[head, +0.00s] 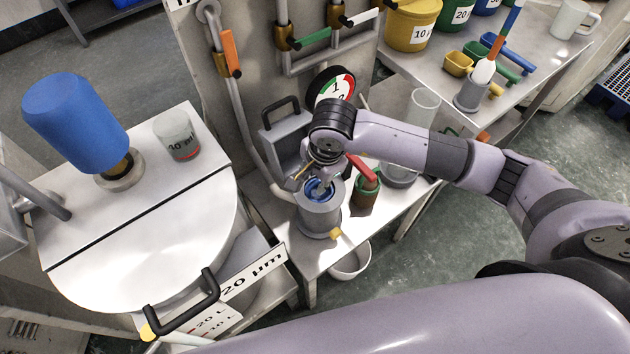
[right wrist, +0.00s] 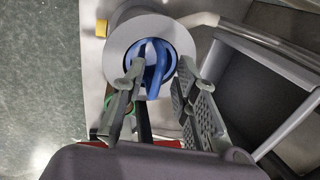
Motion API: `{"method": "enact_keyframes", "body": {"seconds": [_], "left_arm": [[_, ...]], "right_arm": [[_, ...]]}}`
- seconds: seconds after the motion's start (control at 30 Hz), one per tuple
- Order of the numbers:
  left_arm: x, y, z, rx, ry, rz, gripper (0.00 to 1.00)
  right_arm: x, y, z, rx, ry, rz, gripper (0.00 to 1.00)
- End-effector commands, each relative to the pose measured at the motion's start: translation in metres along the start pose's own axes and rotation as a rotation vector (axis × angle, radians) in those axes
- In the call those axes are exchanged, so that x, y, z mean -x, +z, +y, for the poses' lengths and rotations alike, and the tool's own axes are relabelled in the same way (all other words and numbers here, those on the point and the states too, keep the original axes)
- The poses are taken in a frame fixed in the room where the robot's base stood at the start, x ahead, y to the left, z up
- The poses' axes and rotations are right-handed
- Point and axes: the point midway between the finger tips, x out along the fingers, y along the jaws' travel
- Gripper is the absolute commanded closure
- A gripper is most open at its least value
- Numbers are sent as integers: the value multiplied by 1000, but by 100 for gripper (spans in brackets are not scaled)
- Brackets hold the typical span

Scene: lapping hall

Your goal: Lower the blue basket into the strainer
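The strainer (head: 320,219) is a grey upright cylinder on the low bench in the head view; its round rim also shows in the right wrist view (right wrist: 124,38). The blue basket (head: 319,188) sits inside the strainer's mouth, with its raised handle (right wrist: 159,62) showing in the right wrist view. My right gripper (right wrist: 160,72) is open, with one finger on each side of the handle and gaps visible between. In the head view the right gripper (head: 318,178) is over the strainer, partly hidden by its wrist. How deep the basket sits is hard to tell. My left gripper is out of view.
A grey box with a black handle (head: 284,133) and a gauge (head: 332,86) are behind. A white bowl (head: 350,262) is below the bench. A round lapping table (head: 150,250) is left.

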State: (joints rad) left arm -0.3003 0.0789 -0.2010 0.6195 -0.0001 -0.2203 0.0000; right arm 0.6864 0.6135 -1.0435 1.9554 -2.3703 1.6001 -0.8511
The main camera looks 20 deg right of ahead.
Motion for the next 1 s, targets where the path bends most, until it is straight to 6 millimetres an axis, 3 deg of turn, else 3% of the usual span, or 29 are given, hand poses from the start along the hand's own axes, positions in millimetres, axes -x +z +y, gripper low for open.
{"method": "enact_keyframes", "body": {"seconds": [0.2, 0.43, 0.6, 1.0], "left_arm": [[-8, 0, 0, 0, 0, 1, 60], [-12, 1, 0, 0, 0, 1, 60], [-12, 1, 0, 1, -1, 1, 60], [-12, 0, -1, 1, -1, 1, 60]], "right_arm": [[48, 0, -1, 3, -6, 2, 73], [85, 0, -1, 0, -3, 1, 73], [95, 0, 0, -2, 0, 2, 73], [96, 0, 0, -1, 1, 1, 73]]}}
